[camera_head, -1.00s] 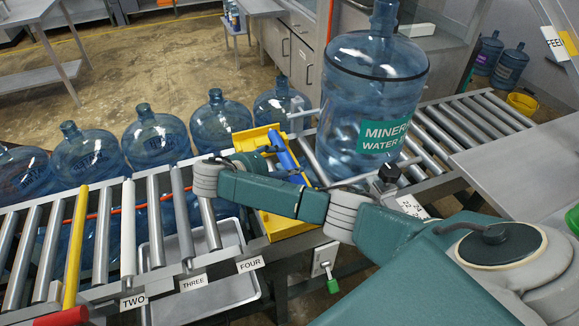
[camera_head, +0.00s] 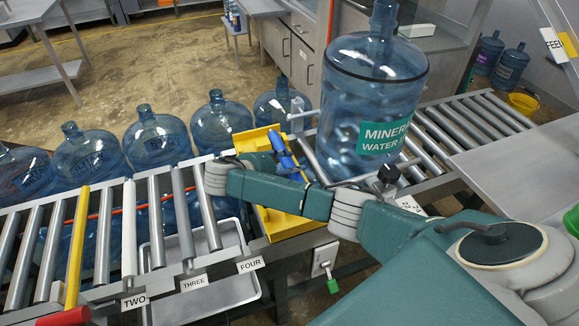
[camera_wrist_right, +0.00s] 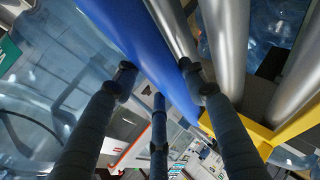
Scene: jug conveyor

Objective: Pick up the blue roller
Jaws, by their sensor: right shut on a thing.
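The blue roller (camera_head: 278,143) stands slanted in the yellow bin (camera_head: 297,230), beside the conveyor gap in the head view. My right gripper (camera_head: 286,161) is at the roller, and its dark fingers cross it; my own arm hides part of the bin. In the right wrist view the blue roller (camera_wrist_right: 140,42) runs diagonally between the fingers of my right gripper (camera_wrist_right: 157,72), which is shut on it. Grey rollers lie alongside it there, close to the fingers. My left gripper is not in view.
A large water jug (camera_head: 368,95) stands on the conveyor just right of the bin. Several more jugs (camera_head: 157,140) line up behind the left conveyor. A grey tray (camera_head: 232,292) lies below the slots marked THREE and FOUR. Grey rollers (camera_head: 156,220) sit in the left conveyor.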

